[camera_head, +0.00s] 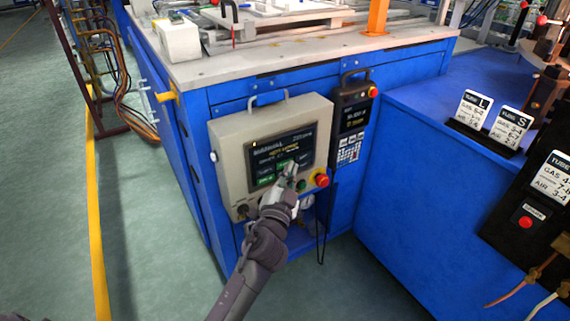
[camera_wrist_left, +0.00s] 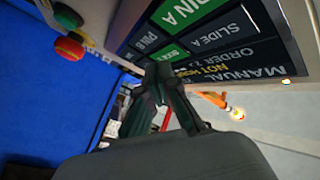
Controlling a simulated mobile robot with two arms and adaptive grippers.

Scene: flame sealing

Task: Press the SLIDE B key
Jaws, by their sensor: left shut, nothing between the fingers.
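The control panel's screen (camera_head: 264,158) shows dark with green keys on the front of a beige box.
A red emergency button (camera_head: 321,180) and a green button (camera_head: 301,185) sit close beside the gripper. A handheld pendant (camera_head: 351,120) hangs to the right. A blue bench (camera_head: 430,160) stands further right.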

